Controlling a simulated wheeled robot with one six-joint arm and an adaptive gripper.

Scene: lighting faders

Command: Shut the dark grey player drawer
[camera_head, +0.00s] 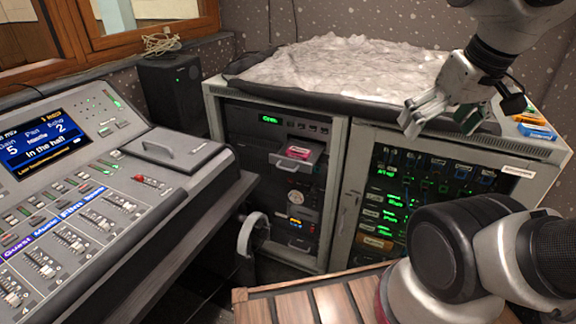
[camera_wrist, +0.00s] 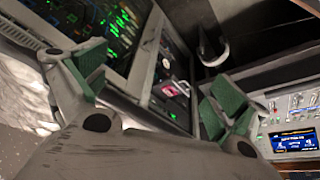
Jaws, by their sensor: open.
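The dark grey player drawer (camera_head: 286,162) juts out of the left rack and is open. A pink-red item (camera_head: 298,152) lies in it. In the wrist view the drawer (camera_wrist: 184,90) shows small, between my fingers and well beyond them, with the pink item (camera_wrist: 171,90) by it. My gripper (camera_head: 412,118) is open and empty, up in front of the right rack's top edge, to the right of the drawer and apart from it. In the wrist view my gripper's two green-padded fingers (camera_wrist: 150,88) are spread wide.
The rack cabinet (camera_head: 342,190) has a crumpled grey-white cover (camera_head: 340,62) on top. A mixing console (camera_head: 95,190) with a lit screen stands at the left. A round grey handle or wheel (camera_head: 247,235) stands low before the left rack. A slatted wooden surface (camera_head: 310,300) lies in front.

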